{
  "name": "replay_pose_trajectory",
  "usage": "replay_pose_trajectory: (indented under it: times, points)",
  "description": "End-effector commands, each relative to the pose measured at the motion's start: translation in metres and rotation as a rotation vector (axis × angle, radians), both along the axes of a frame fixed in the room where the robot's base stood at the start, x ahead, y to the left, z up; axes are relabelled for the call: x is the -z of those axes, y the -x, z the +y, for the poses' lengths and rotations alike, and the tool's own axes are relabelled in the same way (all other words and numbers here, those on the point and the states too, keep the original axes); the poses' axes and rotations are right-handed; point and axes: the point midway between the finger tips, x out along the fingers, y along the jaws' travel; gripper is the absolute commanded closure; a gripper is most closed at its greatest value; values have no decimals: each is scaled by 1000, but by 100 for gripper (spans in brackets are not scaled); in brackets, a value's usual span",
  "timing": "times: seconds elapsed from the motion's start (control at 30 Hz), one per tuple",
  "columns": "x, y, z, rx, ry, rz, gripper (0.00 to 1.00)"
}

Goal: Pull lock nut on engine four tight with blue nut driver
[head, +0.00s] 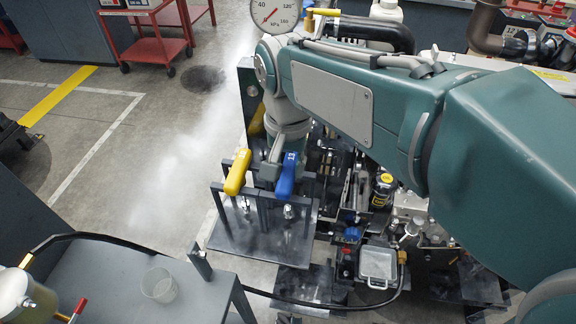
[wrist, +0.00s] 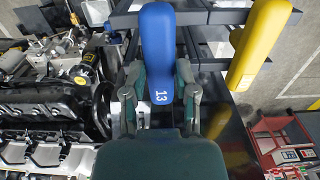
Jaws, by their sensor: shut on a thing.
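The blue nut driver (head: 287,175) stands in a dark metal rack (head: 245,242), its handle upright and its lower end at the rack. In the wrist view its blue handle (wrist: 157,50) shows a white "13". My gripper (wrist: 159,78) is shut on this handle, one finger on each side; in the head view my arm partly hides the gripper (head: 277,168). An engine (head: 350,190) lies right of the rack, partly under my arm, and at the left of the wrist view (wrist: 45,115). I cannot tell its number or make out the lock nut.
A yellow-handled driver (head: 237,172) stands close left of the blue one. Another yellow handle (head: 257,120) is behind it. White vapour (head: 185,165) drifts over the floor. A grey table (head: 110,290) with a clear cup (head: 159,285) and a black hose is at front left.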

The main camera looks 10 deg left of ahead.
Motion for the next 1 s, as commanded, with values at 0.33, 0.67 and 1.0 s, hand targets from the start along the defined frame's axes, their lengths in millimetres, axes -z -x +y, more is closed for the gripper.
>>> replay_pose_trajectory:
  times: [0.33, 0.67, 1.0]
  points:
    - [-32, -1, 0, 0, -4, -5, 100]
    - [-60, -1, 0, 0, -4, -5, 100]
    - [-89, -1, 0, 0, -5, -5, 100]
